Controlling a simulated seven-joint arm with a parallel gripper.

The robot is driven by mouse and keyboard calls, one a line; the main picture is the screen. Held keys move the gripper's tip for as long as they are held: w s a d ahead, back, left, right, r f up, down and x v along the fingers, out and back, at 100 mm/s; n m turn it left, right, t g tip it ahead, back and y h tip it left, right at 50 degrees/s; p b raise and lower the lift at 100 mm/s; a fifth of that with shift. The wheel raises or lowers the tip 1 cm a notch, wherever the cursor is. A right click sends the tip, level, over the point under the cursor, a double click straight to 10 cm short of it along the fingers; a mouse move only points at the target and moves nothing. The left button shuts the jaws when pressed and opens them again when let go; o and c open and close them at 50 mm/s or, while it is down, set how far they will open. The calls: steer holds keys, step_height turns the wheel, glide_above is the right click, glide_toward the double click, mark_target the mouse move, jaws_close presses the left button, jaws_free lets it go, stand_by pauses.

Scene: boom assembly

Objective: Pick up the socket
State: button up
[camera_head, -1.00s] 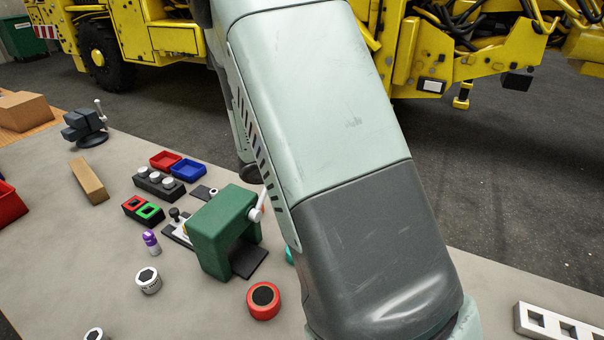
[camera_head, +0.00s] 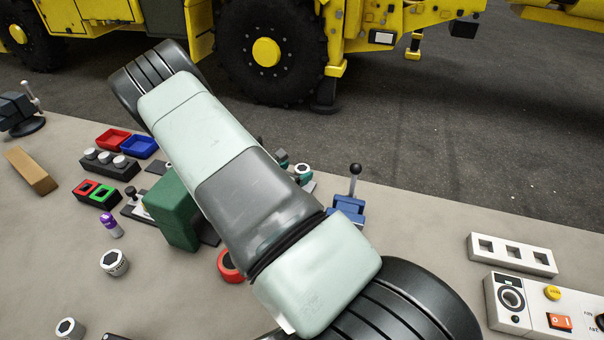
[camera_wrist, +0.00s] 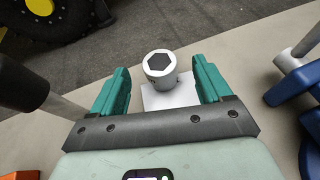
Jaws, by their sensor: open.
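A white socket (camera_wrist: 160,68) with a dark hexagonal opening stands upright on a small light plate (camera_wrist: 172,95) in the wrist view. My gripper (camera_wrist: 162,78) is open, with one teal finger on each side of the socket. Gaps show between the socket and both fingers, and nothing is held. In the head view a small white socket (camera_head: 302,170) shows just beyond my arm, which hides most of my gripper. Two similar sockets stand at the left of the table, one near the middle (camera_head: 114,262) and one at the front edge (camera_head: 70,328).
A blue clamp (camera_head: 346,209) with a black-knobbed lever stands right of the socket. A green press (camera_head: 173,210) and red ring (camera_head: 229,266) lie left of my arm. A white slotted block (camera_head: 511,255) and control box (camera_head: 548,306) are at right. Table between is clear.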

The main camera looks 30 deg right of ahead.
mark_target(302, 168)
steer(key=x, duration=0.5)
steer(key=shift+w, duration=0.1)
steer(key=shift+c, duration=0.2)
steer(key=c, duration=1.2)
step_height(302, 168, up, 8)
steer(key=shift+f, duration=0.1)
steer(key=shift+c, duration=0.2)
steer(key=a+r, duration=0.2)
steer(key=a, duration=0.2)
step_height(302, 168, down, 10)
steer(key=shift+r, duration=0.2)
